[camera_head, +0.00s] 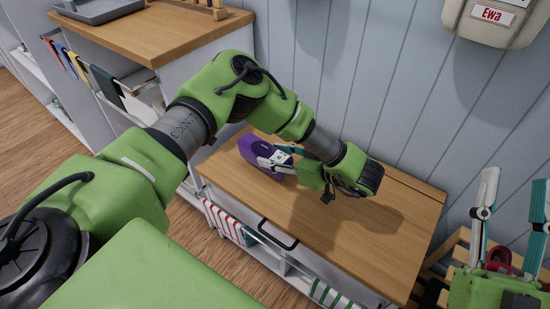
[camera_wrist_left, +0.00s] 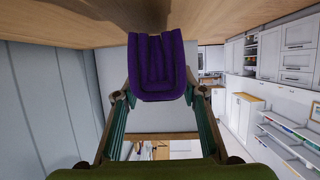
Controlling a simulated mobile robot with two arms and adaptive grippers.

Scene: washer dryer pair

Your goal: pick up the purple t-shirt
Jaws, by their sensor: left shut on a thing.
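The purple t-shirt (camera_head: 249,150) is a folded bundle at the left end of the wooden cabinet top (camera_head: 330,235). My left gripper (camera_head: 270,160) reaches it from the right and is shut on it. In the left wrist view the t-shirt (camera_wrist_left: 158,62) sits between the two fingers of the left gripper (camera_wrist_left: 158,93), with the wooden surface close by. I cannot tell whether it touches the surface. My right gripper (camera_head: 512,215) is at the lower right with its fingers spread apart and nothing between them.
A taller wooden-topped unit (camera_head: 160,30) with a grey tray (camera_head: 98,10) stands to the left. The cabinet has a black drawer handle (camera_head: 278,236) in front. A panelled wall (camera_head: 385,80) closes off the back. The cabinet top right of the t-shirt is clear.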

